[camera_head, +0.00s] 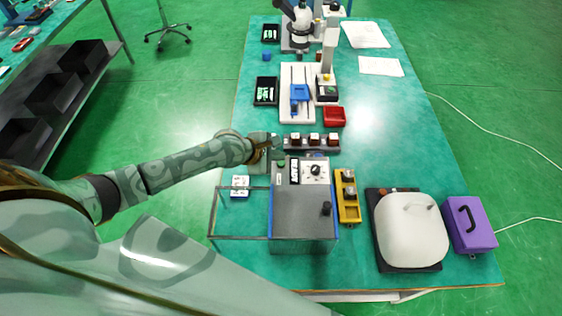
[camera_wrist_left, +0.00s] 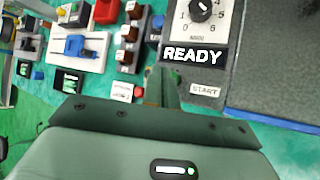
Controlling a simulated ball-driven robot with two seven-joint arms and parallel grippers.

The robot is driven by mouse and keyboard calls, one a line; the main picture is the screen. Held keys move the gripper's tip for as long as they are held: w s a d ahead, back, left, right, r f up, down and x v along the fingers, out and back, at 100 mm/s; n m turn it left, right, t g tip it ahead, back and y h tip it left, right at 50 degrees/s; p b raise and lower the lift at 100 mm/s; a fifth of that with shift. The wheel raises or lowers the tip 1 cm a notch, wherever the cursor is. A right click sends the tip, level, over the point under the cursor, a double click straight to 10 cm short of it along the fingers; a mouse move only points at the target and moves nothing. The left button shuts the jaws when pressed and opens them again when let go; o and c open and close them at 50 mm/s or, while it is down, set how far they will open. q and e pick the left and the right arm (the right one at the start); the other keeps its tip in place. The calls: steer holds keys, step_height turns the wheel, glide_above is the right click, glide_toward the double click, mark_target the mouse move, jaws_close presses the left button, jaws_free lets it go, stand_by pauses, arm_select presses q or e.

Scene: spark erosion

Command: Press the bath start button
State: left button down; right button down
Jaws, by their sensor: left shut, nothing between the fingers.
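The bath machine (camera_head: 305,212) is a grey box with a control panel at its far end. In the left wrist view the panel has a READY display (camera_wrist_left: 192,54), a dial knob (camera_wrist_left: 200,10) and a START label (camera_wrist_left: 205,90). My left gripper (camera_head: 275,147) is shut and empty at the panel's far left corner. In the left wrist view its fingers (camera_wrist_left: 164,77) are beside the display and label; contact cannot be told. My right gripper is out of view.
A rack of dark blocks (camera_head: 313,141) stands just beyond the panel. A yellow holder (camera_head: 347,196) is right of the machine, then a white-lidded unit (camera_head: 410,230) and a purple case (camera_head: 468,224). A clear-sided frame (camera_head: 238,237) stands at its left.

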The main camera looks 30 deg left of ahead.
arm_select(q)
steer(key=shift+f, duration=0.1)
steer(key=shift+f, duration=0.25)
steer(key=shift+f, duration=0.55)
stand_by(0.9)
steer(key=shift+r+p, duration=0.95)
steer(key=shift+p, duration=0.4)
step_height(320, 180, up, 5)
steer(key=p, duration=0.6)
